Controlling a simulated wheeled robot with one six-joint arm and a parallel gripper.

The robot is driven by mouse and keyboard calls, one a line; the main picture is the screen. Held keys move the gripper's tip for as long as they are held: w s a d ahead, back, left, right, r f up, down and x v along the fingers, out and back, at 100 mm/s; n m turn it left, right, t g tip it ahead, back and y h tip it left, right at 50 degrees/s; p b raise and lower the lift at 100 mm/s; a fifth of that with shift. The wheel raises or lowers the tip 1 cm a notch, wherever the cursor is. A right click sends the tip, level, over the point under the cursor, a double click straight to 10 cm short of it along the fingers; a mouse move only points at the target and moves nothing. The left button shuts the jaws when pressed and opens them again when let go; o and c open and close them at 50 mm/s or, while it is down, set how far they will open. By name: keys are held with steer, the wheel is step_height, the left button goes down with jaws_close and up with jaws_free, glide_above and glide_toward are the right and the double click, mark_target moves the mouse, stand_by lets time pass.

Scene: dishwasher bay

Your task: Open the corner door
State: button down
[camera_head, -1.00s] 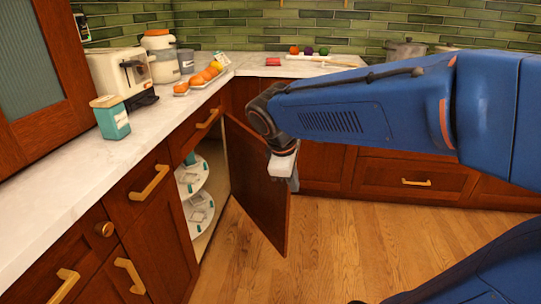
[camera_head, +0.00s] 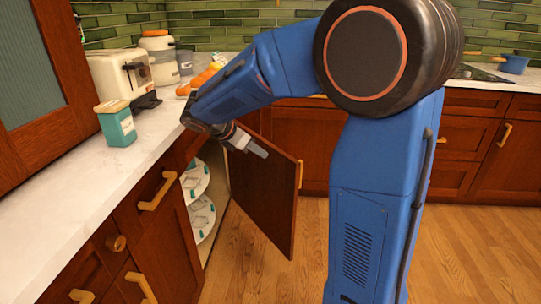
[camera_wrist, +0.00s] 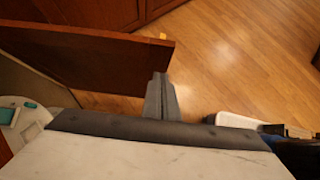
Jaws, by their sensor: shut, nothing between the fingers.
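The corner door (camera_head: 265,205) is a dark red-brown panel, standing ajar and swung out from the corner cabinet over the floor. It also shows at the upper left of the wrist view (camera_wrist: 95,52). Behind it, the opening shows round white shelves (camera_head: 200,215) with small items on them. My gripper (camera_head: 261,151) is shut and empty, near the door's top edge on the side of the cabinet opening. In the wrist view its fingers (camera_wrist: 161,80) are close to the door's end; whether they touch it I cannot tell.
A marble counter (camera_head: 75,190) runs along the left, holding a teal canister (camera_head: 117,125), a toaster (camera_head: 122,72) and orange fruit (camera_head: 205,77). Drawers with brass handles (camera_head: 157,190) are below. The wooden floor (camera_head: 255,275) beyond the door is clear.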

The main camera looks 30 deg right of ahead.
glide_toward(291, 163)
step_height(291, 163, down, 4)
steer(key=shift+w+d, duration=0.2)
steer(key=shift+d, duration=0.75)
steer(key=shift+w+d, duration=0.15)
steer(key=shift+d, duration=0.8)
